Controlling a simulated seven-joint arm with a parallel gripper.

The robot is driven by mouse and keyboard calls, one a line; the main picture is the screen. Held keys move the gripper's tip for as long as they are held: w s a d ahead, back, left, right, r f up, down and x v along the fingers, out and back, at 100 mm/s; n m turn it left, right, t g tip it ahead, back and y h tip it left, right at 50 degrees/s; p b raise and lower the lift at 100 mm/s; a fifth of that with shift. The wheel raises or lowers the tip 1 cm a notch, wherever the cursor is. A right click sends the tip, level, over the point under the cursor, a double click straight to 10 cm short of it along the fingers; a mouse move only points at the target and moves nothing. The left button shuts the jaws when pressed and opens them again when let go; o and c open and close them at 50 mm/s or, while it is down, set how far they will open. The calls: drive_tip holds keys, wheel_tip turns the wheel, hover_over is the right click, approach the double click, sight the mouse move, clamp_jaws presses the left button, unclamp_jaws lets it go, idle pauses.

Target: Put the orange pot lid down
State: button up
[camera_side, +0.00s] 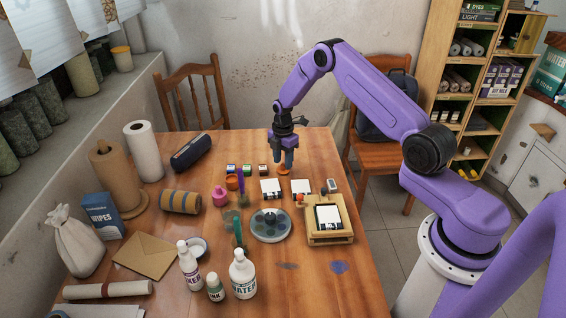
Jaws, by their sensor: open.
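The orange pot lid (283,170) is a small orange round piece low over or on the wooden table, near its back right part. My gripper (284,164) points down right above the lid, with its jaws open. The fingertips are close to the lid's top; I cannot tell whether they touch it.
White pads (271,188) lie just in front of the lid. A round grey palette (271,226) and a wooden press (329,228) stand nearer the front. Small ink boxes (247,169) are left of my gripper.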

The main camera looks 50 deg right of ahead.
sight(283, 164)
wheel_tip(283, 164, up, 11)
idle(0.3)
drive_tip(key=s+a+r+m, duration=0.1)
drive_tip(key=s+a+r, duration=0.5)
drive_tip(key=s+a, duration=0.3)
drive_tip(key=s+a+r+m, duration=0.1)
drive_tip(key=s+a+r, duration=0.5)
drive_tip(key=a, duration=0.4)
drive_tip(key=s+d+r+m, duration=0.1)
drive_tip(key=s+r+m, duration=0.1)
drive_tip(key=s, duration=2.4)
drive_tip(key=shift+r+m, duration=0.25)
drive_tip(key=shift+m, duration=0.45)
drive_tip(key=shift+o, duration=0.4)
